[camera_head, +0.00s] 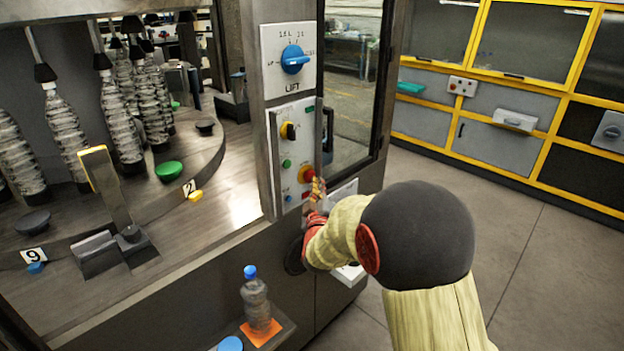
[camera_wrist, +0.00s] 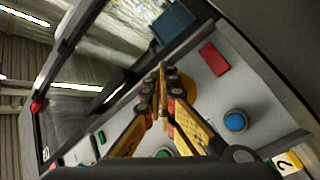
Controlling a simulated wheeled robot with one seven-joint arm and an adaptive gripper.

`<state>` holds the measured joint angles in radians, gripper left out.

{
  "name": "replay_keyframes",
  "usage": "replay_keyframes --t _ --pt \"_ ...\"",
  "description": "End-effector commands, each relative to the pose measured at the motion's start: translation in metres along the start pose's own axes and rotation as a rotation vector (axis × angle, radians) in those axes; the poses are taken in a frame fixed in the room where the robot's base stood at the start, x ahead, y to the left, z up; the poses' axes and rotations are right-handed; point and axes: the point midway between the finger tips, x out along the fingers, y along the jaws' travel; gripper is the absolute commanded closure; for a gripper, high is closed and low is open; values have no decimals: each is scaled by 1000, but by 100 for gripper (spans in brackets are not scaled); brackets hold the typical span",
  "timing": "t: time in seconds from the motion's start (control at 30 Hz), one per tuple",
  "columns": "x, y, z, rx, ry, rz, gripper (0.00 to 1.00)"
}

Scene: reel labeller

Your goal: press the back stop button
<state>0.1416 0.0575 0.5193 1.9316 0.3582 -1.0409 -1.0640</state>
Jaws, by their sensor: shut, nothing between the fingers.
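A red stop button (camera_head: 307,174) with a yellow surround sits low on the right side of the upright control panel (camera_head: 279,147). I cannot tell whether this is the back one. My gripper (camera_head: 318,187) is shut and empty, with its fingertips at or just in front of this button; I cannot tell whether they touch. In the wrist view the closed fingertips (camera_wrist: 162,78) cover most of a round yellow surround (camera_wrist: 184,88) on the panel, and any red cap there is hidden.
The panel also carries a yellow-and-black selector (camera_head: 288,131), a green button (camera_head: 287,163) and a blue button (camera_wrist: 235,121). A LIFT panel with a blue knob (camera_head: 294,59) is above. A bottle (camera_head: 256,301) stands on a small shelf below. Open floor (camera_head: 540,250) lies right.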

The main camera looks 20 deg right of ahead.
Motion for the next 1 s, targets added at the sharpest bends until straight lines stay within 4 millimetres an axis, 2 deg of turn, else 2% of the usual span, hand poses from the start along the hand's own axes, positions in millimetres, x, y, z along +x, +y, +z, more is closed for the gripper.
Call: replay_keyframes --t 0.67,1.0 --pt "3 -1 -3 0 2 1 100" --pt "-7 5 4 0 1 0 100"
